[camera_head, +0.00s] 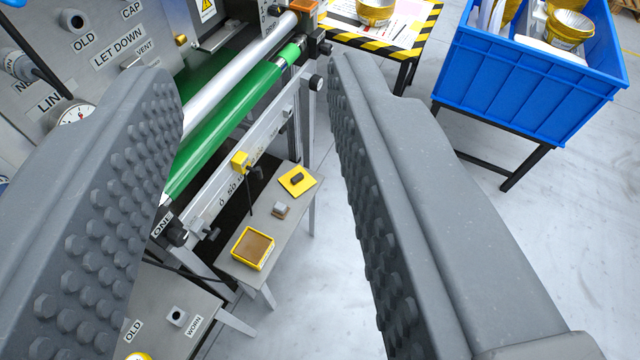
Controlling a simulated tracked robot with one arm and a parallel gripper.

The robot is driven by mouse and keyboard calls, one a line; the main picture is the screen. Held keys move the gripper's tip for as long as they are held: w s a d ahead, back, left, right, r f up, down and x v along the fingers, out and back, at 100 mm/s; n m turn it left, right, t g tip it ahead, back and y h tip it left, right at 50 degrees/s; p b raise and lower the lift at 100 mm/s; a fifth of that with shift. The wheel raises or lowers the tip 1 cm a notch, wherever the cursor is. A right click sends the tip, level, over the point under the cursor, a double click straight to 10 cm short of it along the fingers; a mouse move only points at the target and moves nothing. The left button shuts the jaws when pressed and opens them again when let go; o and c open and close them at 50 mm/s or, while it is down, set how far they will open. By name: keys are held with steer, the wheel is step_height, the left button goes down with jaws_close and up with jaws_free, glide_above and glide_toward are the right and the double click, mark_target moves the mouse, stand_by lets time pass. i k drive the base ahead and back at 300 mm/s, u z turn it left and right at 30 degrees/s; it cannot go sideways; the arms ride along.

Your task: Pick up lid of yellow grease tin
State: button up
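My gripper (255,85) is open and empty, its two grey studded fingers spread wide in the foreground. Between them, well below and beyond, the yellow grease tin (238,259) stands open on a small grey bench, with brown grease inside. A flat yellow square lid (308,187) with a dark knob lies on the same bench, behind and right of the tin, apart from it. A small grey-brown block (281,210) sits between tin and lid. My gripper touches none of them.
The press with its green roller (222,118) and rail stands just left of the bench (292,229). A blue crate (535,85) on a stand and a striped table (425,25) are at the back right. Grey floor right of the bench is clear.

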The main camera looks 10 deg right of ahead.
mark_target(297, 180)
steer(key=z, duration=0.4)
steer(key=i, duration=1)
